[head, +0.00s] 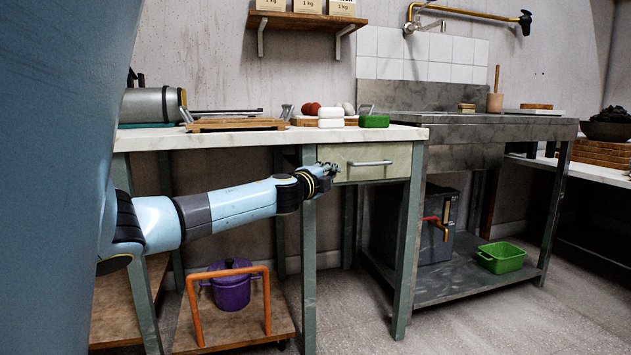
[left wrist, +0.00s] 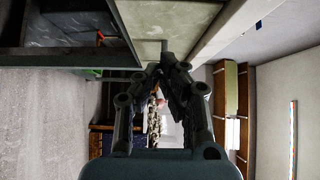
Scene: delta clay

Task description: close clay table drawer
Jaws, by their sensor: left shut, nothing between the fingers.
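The clay table (head: 270,138) has a pale top and grey-green legs. Its drawer (head: 345,152) has a pale green front under the right end of the top, with a horizontal metal handle (head: 370,163). The drawer front looks about flush with the frame; a small gap cannot be ruled out. My left gripper (head: 332,169) is shut and empty at the left end of the drawer front; whether it touches is unclear. In the left wrist view, the shut fingertips (left wrist: 168,62) are beside the drawer front (left wrist: 185,14), close to the handle (left wrist: 164,46). My right gripper is not in view.
White and green blocks (head: 374,121) and a wooden board (head: 236,125) lie on the tabletop. A purple pot (head: 231,290) stands below on a wooden dolly with an orange handle (head: 197,312). A table leg (head: 408,240) stands right of the drawer. The floor in front is clear.

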